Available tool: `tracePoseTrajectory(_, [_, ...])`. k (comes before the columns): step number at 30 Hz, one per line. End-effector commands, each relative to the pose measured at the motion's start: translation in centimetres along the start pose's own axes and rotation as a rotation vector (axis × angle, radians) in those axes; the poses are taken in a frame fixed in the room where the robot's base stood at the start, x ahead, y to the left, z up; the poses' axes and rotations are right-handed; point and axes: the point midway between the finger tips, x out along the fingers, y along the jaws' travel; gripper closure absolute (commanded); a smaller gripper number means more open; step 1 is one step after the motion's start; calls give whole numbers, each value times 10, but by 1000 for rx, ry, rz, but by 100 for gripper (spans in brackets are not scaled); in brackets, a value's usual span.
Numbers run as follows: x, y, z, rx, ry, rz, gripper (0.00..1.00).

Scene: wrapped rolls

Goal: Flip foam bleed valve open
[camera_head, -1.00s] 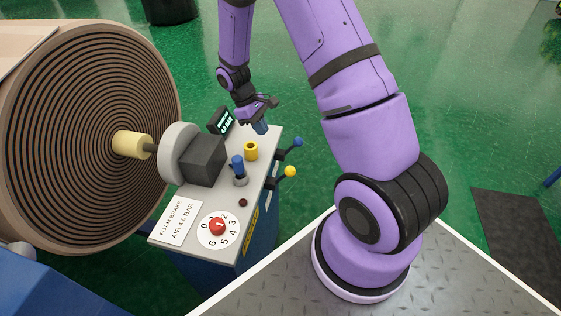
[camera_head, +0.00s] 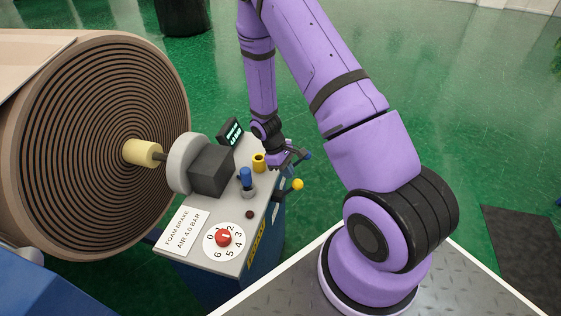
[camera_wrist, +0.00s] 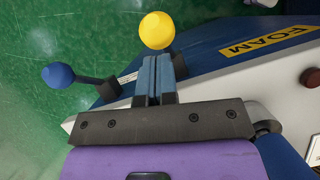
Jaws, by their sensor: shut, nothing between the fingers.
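Two ball-ended levers stick out from the side of the foam brake console (camera_head: 200,248). One has a yellow ball (camera_head: 297,184), the other a blue ball (camera_head: 308,155). In the wrist view the yellow ball (camera_wrist: 157,30) is just beyond my fingertips, and the blue ball (camera_wrist: 58,75) is off to the left on a black stem. My gripper (camera_wrist: 158,62) is shut and empty, its blue fingers together. In the head view my gripper (camera_head: 294,158) is beside the console edge by the blue ball and partly covers that lever. Whether the fingers touch the yellow lever cannot be told.
On the console top stand a blue-topped knob (camera_head: 246,179), a yellow cup-like part (camera_head: 259,163), a red dial (camera_head: 223,237) and a lit display (camera_head: 231,132). A large wrapped roll (camera_head: 85,145) fills the left.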

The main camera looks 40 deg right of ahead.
Motion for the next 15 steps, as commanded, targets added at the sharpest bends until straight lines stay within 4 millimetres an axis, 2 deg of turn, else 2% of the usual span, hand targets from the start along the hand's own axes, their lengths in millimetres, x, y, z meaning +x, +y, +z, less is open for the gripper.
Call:
tracePoseTrajectory(6, [12,0,5,0,0,0,100])
tracePoseTrajectory(15, [12,0,5,0,1,0,100])
